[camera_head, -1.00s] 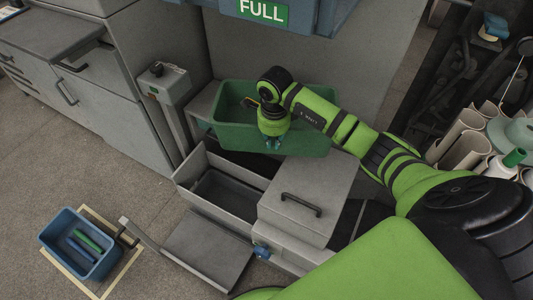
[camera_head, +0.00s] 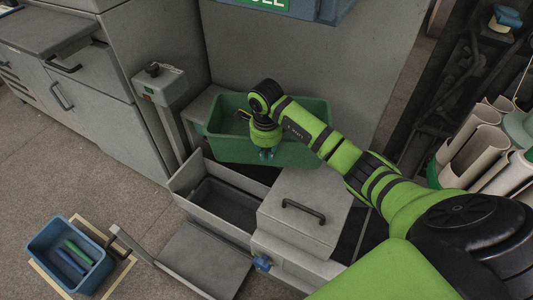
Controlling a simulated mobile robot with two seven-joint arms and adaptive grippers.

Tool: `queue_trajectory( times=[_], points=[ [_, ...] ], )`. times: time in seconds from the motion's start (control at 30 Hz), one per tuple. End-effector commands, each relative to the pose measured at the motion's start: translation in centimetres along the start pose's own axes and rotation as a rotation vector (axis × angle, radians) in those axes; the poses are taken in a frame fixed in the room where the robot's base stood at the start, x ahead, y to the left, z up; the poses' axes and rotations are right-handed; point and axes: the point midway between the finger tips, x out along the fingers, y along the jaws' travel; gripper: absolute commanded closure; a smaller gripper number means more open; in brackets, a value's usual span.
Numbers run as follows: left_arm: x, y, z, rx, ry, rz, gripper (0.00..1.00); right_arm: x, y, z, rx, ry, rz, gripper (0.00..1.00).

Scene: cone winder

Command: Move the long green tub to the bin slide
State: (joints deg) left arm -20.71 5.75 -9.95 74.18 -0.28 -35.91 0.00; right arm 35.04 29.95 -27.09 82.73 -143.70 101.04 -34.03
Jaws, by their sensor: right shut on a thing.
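The long green tub (camera_head: 220,146) is in the upper middle of the head view, in front of a grey panel. My right gripper (camera_head: 266,154) is shut on the tub's near wall, reaching down over it from the right. The wrist hides part of the tub's inside. Below the tub is a grey open-topped box (camera_head: 190,176) with a flat grey plate (camera_head: 205,262) in front of it. I cannot tell which part is the bin slide. My left gripper is out of view.
A grey lidded box with a black handle (camera_head: 304,212) stands just below the tub. A grey post (camera_head: 160,88) is close on its left. A blue tub (camera_head: 45,238) holding rods stands on the floor at the lower left.

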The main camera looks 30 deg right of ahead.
Motion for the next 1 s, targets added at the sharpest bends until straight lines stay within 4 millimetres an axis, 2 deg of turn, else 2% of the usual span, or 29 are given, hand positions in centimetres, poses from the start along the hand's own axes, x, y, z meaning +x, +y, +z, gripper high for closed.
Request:
queue_trajectory(
  times=[0.27, 0.3, 0.33, 0.77, 0.87, 1.0],
  points=[
    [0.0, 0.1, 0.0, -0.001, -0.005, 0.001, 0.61, 0.2, -0.1, 0.0, 0.000, -0.002, -0.004, 1.00],
    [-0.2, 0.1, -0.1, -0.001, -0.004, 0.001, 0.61, 0.2, 0.0, 0.0, 0.000, -0.001, 0.000, 0.76],
    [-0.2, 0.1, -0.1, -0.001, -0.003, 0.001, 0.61, 0.2, 0.0, 0.0, 0.000, -0.001, 0.000, 0.64],
    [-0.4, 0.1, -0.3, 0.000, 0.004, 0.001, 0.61, -0.2, 0.0, 0.0, 0.000, -0.001, 0.000, 0.64],
    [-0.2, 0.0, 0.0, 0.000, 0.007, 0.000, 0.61, -1.7, -0.2, 0.0, -0.002, -0.002, -0.005, 0.64],
    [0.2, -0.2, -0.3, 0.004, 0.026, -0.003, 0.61, -4.8, -0.2, 0.0, -0.001, -0.002, -0.006, 0.64]
  ],
)
